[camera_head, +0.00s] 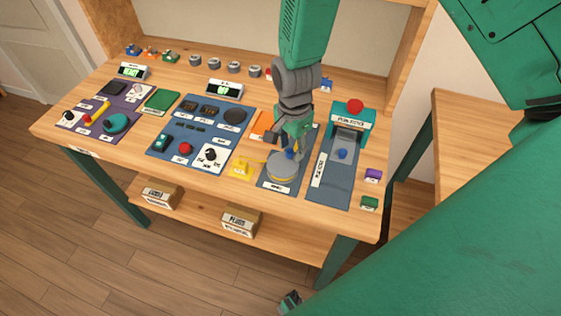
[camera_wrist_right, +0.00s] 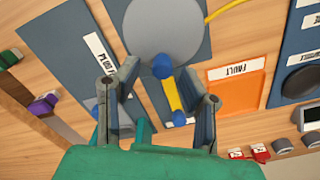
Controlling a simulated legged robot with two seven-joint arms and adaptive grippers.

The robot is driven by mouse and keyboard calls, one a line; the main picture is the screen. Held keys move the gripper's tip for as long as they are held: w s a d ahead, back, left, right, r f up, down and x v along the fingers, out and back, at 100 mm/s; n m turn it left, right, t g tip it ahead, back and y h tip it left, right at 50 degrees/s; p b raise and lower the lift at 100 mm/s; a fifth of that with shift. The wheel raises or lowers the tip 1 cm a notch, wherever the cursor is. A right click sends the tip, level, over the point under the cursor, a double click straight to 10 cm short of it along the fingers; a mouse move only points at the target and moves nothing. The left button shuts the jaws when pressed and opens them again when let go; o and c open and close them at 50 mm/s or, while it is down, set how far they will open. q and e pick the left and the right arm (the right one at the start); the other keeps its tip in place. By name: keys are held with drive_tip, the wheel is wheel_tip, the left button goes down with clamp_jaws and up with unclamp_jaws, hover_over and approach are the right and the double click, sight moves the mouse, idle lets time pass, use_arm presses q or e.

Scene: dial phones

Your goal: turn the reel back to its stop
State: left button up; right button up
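The reel (camera_head: 283,169) is a round grey disc with a yellowish rim, on a dark blue panel near the front right of the bench. In the right wrist view the reel's grey face (camera_wrist_right: 165,22) is at the top, with a blue knob (camera_wrist_right: 162,66) at its edge. My right gripper (camera_head: 286,148) is over the reel from above and hides part of it. Its fingers (camera_wrist_right: 160,78) are apart, with the blue knob between their tips and gaps visible on both sides. A yellow bar with a blue end (camera_wrist_right: 175,100) lies beyond the knob.
A teal stand with a red button (camera_head: 354,107) is right of the reel. A yellow block (camera_head: 241,170) with a cable is at its left. An orange FAULT card (camera_wrist_right: 238,90) lies beside the panel. Blue and purple control panels (camera_head: 195,135) fill the left.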

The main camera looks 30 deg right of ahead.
drive_tip(key=shift+a+f, duration=0.1)
drive_tip(key=shift+f, duration=0.3)
drive_tip(key=shift+f+b, duration=0.4)
drive_tip(key=shift+r+p, duration=0.2)
drive_tip(key=shift+p, duration=0.2)
drive_tip(key=shift+c, duration=0.4)
drive_tip(key=c, duration=0.5)
